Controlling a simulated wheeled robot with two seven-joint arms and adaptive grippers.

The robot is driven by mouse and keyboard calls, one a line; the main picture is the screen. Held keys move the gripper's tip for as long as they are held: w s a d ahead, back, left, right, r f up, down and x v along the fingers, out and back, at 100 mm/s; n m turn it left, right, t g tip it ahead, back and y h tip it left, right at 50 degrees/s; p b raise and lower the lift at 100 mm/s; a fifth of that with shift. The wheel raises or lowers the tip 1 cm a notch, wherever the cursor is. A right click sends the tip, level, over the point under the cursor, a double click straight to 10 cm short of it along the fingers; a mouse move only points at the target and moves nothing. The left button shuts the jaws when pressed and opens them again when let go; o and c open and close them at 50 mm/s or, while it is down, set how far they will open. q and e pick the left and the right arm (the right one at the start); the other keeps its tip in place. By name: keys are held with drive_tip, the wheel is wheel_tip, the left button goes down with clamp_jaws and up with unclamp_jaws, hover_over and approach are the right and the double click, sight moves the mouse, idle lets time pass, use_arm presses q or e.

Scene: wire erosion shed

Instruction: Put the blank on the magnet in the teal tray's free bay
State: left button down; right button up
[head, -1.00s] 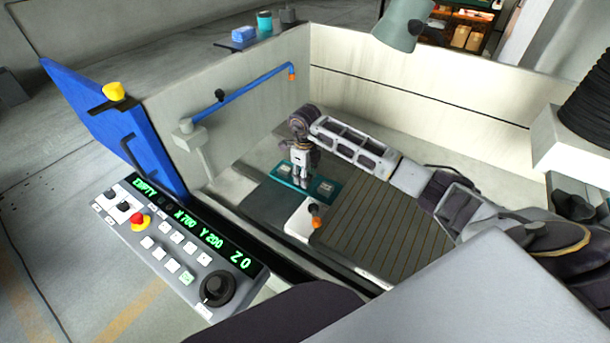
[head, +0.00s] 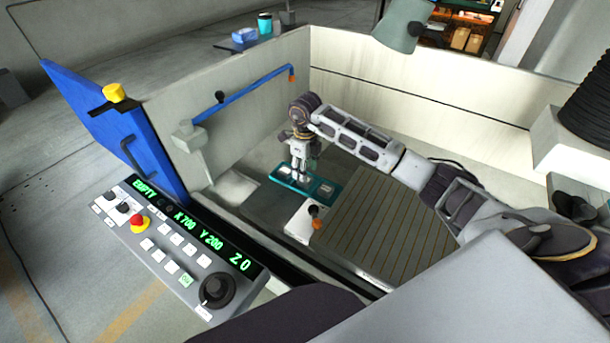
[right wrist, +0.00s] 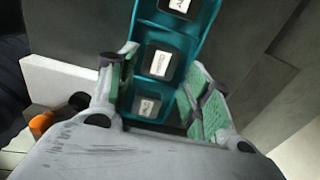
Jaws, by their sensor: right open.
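The teal tray (head: 322,197) lies on the machine's bed; its teal wall also shows in the right wrist view (right wrist: 208,45). My left gripper is out of view.
Pale tank walls (head: 420,95) enclose the back. A blue pipe (head: 255,83) runs along the left wall. The control panel (head: 180,245) reads EMPTY at the front left.

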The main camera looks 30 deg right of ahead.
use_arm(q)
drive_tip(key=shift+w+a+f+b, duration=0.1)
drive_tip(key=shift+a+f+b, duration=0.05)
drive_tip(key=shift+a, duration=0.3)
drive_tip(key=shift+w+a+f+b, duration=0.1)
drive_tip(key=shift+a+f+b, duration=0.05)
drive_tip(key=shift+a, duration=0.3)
use_arm(e)
wheel_tip(320, 180, up, 8)
